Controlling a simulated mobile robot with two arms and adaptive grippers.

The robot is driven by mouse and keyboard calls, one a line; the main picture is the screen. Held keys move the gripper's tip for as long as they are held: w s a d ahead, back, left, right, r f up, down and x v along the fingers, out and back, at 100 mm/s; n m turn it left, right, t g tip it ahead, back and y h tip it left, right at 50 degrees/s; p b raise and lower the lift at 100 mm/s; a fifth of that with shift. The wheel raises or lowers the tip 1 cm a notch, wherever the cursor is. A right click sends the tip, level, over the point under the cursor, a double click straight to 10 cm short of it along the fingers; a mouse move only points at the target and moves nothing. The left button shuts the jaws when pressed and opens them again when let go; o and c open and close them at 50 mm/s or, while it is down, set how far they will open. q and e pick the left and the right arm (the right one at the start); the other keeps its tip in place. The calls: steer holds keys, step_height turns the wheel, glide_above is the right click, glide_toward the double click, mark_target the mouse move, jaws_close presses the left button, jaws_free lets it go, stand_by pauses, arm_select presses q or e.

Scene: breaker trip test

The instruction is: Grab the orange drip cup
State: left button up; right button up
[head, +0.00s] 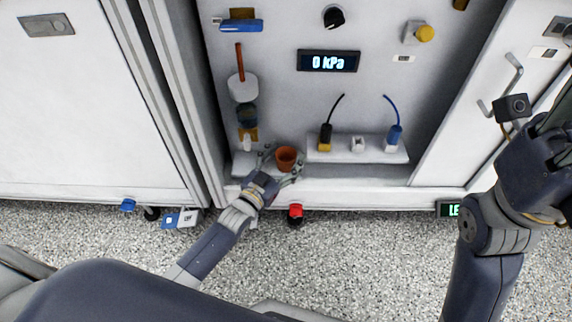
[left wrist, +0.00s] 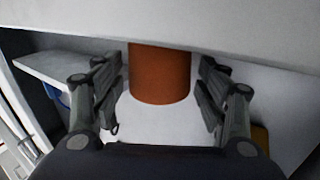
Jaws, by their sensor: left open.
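The orange drip cup (head: 286,158) stands on a small white ledge low on the cabinet's back panel. My left gripper (head: 280,166) is open, with its fingers on either side of the cup. In the left wrist view the cup (left wrist: 160,75) shows between the two open fingers (left wrist: 162,95), with a gap on each side.
Right of the cup a white shelf (head: 320,156) holds a black plug (head: 325,136) and a blue plug (head: 394,135). A valve with an orange handle (head: 240,62) is mounted at upper left. A red-topped object (head: 295,213) is below the ledge.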

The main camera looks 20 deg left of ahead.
arm_select(q)
steer(key=shift+w+d, duration=0.1)
steer(key=shift+w, duration=0.2)
steer(key=c, duration=1)
steer(key=shift+c, duration=0.2)
